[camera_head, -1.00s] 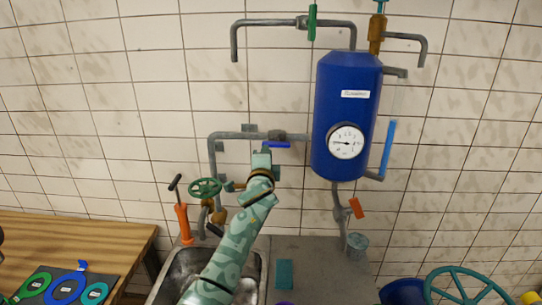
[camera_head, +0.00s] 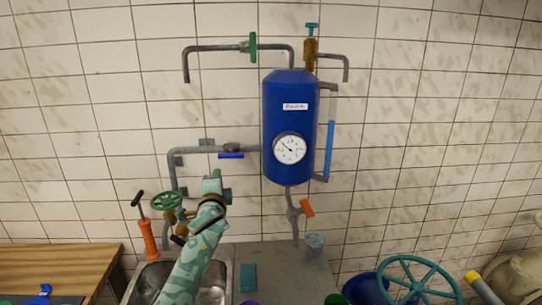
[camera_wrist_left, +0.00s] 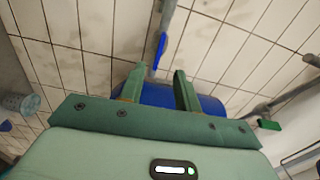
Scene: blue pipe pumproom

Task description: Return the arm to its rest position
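My left arm rises from the bottom of the head view, and its gripper (camera_head: 214,183) is in front of the tiled wall, below and left of the blue lever (camera_head: 231,156) on the grey pipe. In the left wrist view my left gripper (camera_wrist_left: 158,76) has its two green fingers apart with nothing between them. The blue tank (camera_wrist_left: 212,104) shows behind the fingers and the blue lever (camera_wrist_left: 161,48) beyond them, apart from the fingertips. My right gripper is not in view.
The blue tank (camera_head: 275,110) with a round gauge (camera_head: 290,149) hangs right of my gripper. A green valve wheel (camera_head: 167,201) and an orange hand pump (camera_head: 149,238) stand to its left. Below are a sink (camera_head: 219,291) and a grey counter (camera_head: 285,265). A large teal wheel (camera_head: 420,263) stands at lower right.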

